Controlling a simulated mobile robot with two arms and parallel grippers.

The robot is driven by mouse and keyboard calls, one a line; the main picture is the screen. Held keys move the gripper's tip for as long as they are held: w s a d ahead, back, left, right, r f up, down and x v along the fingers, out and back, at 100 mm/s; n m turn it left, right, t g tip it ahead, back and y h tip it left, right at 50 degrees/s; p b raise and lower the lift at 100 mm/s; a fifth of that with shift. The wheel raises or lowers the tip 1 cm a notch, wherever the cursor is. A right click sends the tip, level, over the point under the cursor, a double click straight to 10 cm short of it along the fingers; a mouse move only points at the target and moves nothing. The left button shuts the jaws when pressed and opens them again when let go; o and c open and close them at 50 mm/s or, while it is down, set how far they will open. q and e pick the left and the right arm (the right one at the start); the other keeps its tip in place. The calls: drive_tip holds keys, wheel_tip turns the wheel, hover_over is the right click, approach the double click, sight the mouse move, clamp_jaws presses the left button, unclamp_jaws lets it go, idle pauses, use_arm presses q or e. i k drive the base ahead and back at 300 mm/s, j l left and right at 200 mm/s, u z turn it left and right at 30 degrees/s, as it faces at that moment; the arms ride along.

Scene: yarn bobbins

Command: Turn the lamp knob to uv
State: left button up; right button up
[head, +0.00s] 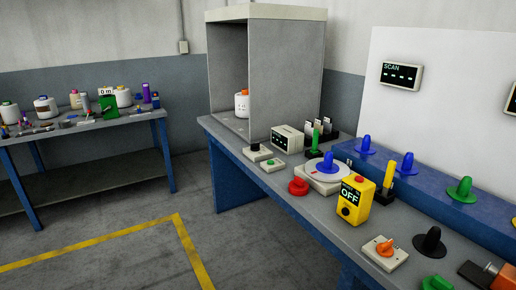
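A small box with a black knob (255,148) stands on the workbench in front of the open grey booth (272,75). Another plate with an orange knob (388,244) lies near the bench's front edge at the lower right. I cannot read a uv mark on either, so I cannot tell from labels which is the lamp knob or where it points. Neither of my grippers shows in this view.
Open floor lies between.

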sight(254, 147)
drive_tip(key=z, duration=0.4)
drive_tip(key=i+j+z, duration=0.15)
drive_tip(key=z, duration=0.3)
drive_tip(key=i+j+z, duration=0.1)
drive_tip(key=j+z, duration=0.25)
drive_tip(key=z, duration=0.15)
drive_tip(key=i+j+z, duration=0.1)
drive_tip(key=j+z, duration=0.2)
drive_tip(key=z, duration=0.15)
